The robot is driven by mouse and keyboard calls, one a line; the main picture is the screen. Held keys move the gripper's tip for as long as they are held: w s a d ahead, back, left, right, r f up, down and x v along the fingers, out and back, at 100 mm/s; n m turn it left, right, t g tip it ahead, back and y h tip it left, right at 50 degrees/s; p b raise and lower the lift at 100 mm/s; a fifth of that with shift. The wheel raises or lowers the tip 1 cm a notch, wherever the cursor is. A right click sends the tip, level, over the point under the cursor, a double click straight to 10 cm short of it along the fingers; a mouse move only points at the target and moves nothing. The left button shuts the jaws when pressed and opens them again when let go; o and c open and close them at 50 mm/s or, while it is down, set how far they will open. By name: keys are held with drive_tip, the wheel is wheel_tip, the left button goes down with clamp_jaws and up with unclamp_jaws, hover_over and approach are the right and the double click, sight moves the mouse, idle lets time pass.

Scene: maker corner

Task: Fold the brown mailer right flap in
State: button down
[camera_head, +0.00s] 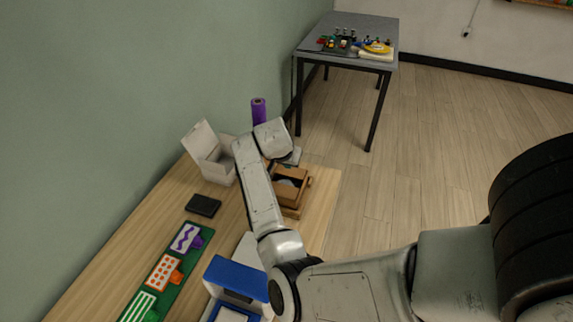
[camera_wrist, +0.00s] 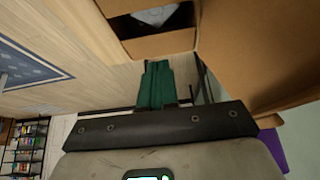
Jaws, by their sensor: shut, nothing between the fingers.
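The brown mailer (camera_head: 291,211) is an open box near the far end of the wooden table, with a pale grey item inside. In the wrist view its front wall (camera_wrist: 160,45) is at the top, and a large brown panel, seemingly a flap (camera_wrist: 255,50), stands at the right. My gripper (camera_wrist: 156,68) shows there as green fingers, shut and empty, just below the wall and left of the panel. I cannot tell whether they touch the mailer. In the head view my arm hides part of the mailer's left side, and the fingers are not clear.
A white box with a raised lid (camera_head: 205,153) and a purple cylinder (camera_head: 258,111) stand near the wall. A black item (camera_head: 203,205), a green board (camera_head: 170,270) with patterned cards and a blue-lidded box (camera_head: 236,278) lie nearer. Open floor is right of the table.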

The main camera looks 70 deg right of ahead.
drive_tip(key=b+v, duration=0.1)
drive_tip(key=v, duration=0.9)
drive_tip(key=shift+a+r+b, duration=0.3)
